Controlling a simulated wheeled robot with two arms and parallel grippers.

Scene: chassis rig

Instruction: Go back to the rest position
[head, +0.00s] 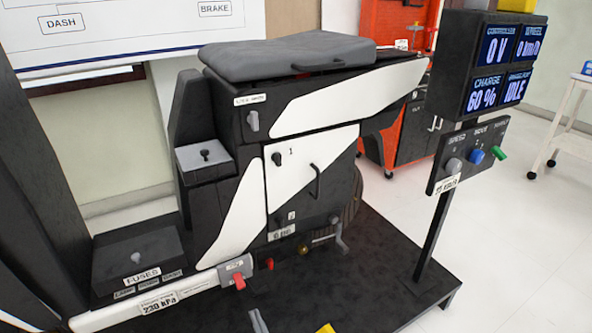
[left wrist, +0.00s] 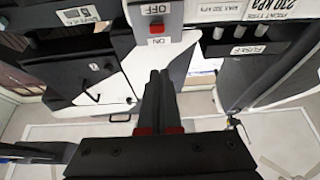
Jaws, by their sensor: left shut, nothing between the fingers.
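My left gripper (left wrist: 159,74) is shut and empty in the left wrist view. Its two dark fingers are together, with red at their bases. Its tips appear just below the red switch (left wrist: 156,29) marked ON and OFF, with a visible gap between them. In the head view only its grey tip (head: 258,320) appears to show at the bottom edge, below the same red switch (head: 239,282). The rest of the hand is out of that picture. My right gripper is not in view.
The black and white chassis rig (head: 310,165) stands on a dark platform (head: 385,270). A post at right carries a display (head: 500,65) and a control box (head: 465,155). The fuse box (head: 137,260) is at left.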

